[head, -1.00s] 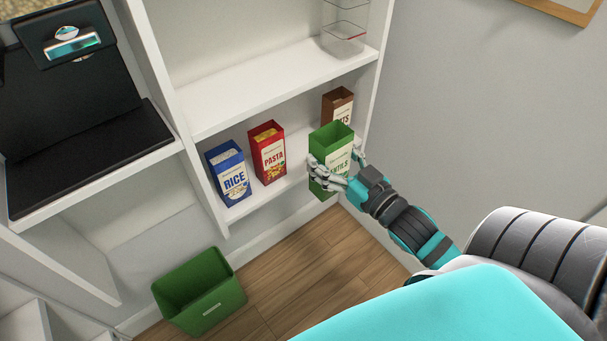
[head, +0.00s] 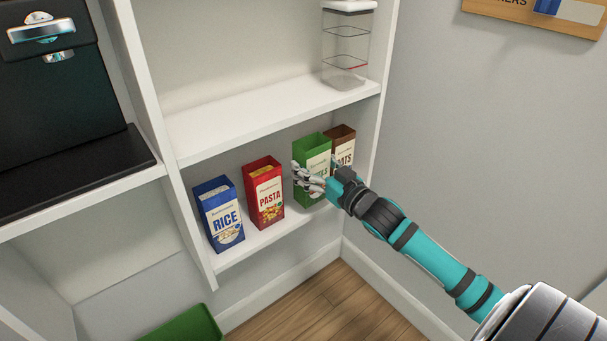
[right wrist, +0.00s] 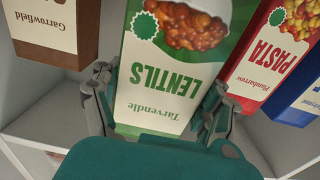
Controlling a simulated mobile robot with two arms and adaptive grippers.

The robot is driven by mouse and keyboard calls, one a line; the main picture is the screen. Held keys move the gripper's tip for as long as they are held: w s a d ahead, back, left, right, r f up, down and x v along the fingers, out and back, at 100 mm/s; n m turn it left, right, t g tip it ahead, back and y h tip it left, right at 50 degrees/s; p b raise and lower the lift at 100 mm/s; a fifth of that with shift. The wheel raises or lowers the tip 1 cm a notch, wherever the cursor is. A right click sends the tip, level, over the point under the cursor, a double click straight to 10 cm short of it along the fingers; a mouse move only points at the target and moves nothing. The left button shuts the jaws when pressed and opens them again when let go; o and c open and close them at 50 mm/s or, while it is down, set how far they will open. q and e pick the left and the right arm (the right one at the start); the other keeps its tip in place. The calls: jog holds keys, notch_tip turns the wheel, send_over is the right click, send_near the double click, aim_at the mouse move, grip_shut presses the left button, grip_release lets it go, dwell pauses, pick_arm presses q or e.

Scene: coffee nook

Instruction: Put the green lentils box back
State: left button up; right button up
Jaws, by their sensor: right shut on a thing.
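The green lentils box (head: 311,145) is upright at the lower shelf, between the red pasta box (head: 264,190) and the brown oats box (head: 343,143). My right gripper (head: 318,182) is shut on it from the front, its fingers on both sides. In the right wrist view, the lentils box (right wrist: 165,75) shows its label upside down between the fingers (right wrist: 160,92). The gripper covers part of the box's front in the head view. I cannot tell whether its base touches the shelf. My left gripper is not in view.
The blue rice box (head: 220,213) stands left of the pasta box on the lower shelf (head: 285,228). The upper shelf (head: 240,115) is mostly clear, with a clear container (head: 345,50) at its right. A green bin (head: 185,328) is on the floor.

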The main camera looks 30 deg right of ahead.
pick_arm(q)
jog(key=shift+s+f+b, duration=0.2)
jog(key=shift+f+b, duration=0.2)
jog(key=shift+b, duration=0.5)
pick_arm(e)
jog(key=w+f, duration=0.4)
jog(key=shift+w+d, duration=0.1)
jog(key=shift+w, duration=0.05)
jog(key=o, duration=1.6)
